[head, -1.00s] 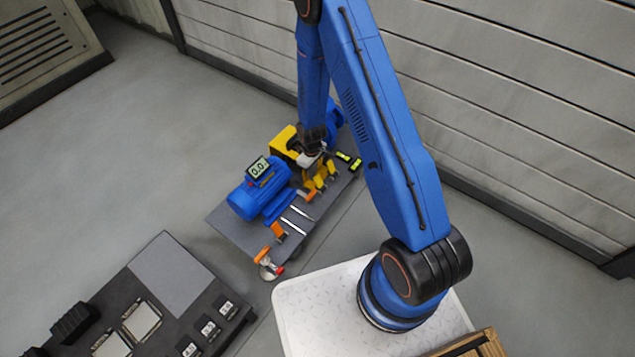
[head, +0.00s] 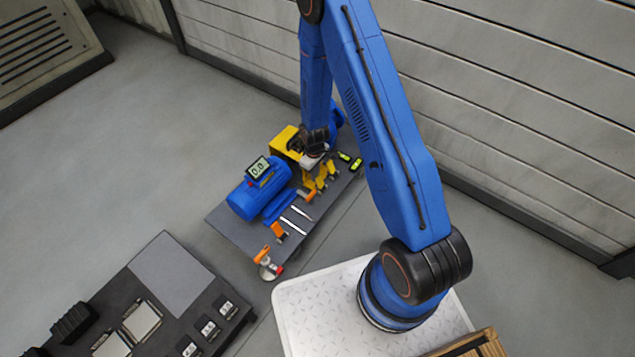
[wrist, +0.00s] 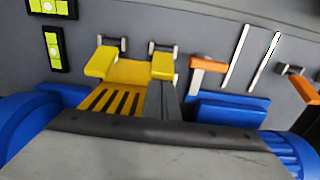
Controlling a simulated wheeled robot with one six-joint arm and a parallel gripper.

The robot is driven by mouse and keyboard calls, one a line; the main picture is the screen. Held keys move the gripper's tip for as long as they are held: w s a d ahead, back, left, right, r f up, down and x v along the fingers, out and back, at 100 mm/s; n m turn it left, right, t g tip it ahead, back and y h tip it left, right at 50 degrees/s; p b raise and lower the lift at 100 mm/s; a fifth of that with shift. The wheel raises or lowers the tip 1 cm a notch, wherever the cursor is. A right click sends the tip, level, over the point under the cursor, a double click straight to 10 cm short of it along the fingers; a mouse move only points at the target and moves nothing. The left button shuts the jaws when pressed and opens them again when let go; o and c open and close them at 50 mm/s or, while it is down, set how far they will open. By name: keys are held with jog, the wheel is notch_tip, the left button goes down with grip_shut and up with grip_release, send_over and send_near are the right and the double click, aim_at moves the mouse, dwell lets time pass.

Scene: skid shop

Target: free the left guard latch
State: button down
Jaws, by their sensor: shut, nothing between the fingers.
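The yellow slotted guard (wrist: 118,88) sits between blue machine bodies in the wrist view; its yellow body also shows in the head view (head: 286,139). Two yellow latch tabs stand at its far edge, each near a grey pin: a left one (wrist: 101,62) and a right one (wrist: 162,66). Which of them the task calls left I cannot tell for certain. My gripper (head: 311,162) is shut and empty, over the guard and beside the yellow latch parts. In the wrist view a grey slab with a dark edge covers the guard's near side. Contact with a latch cannot be made out.
A blue motor (head: 246,199) with a display reading 0.0 (head: 258,167) sits on the grey skid plate (head: 232,232). Orange-handled parts (wrist: 209,65) and white strips (wrist: 236,57) lie to the right in the wrist view. Yellow-green levels (wrist: 53,49) lie left. A ribbed wall stands behind.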

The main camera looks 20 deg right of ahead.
jog(key=shift+s+d, duration=0.1)
jog(key=shift+s, duration=0.05)
jog(key=shift+s+d, duration=0.3)
jog(key=shift+s, duration=0.1)
jog(key=shift+s+d, duration=0.35)
jog(key=shift+s, duration=0.15)
jog(key=shift+w, duration=0.15)
dwell(0.6)
jog(key=shift+w+a, duration=0.35)
jog(key=shift+r, duration=3.5)
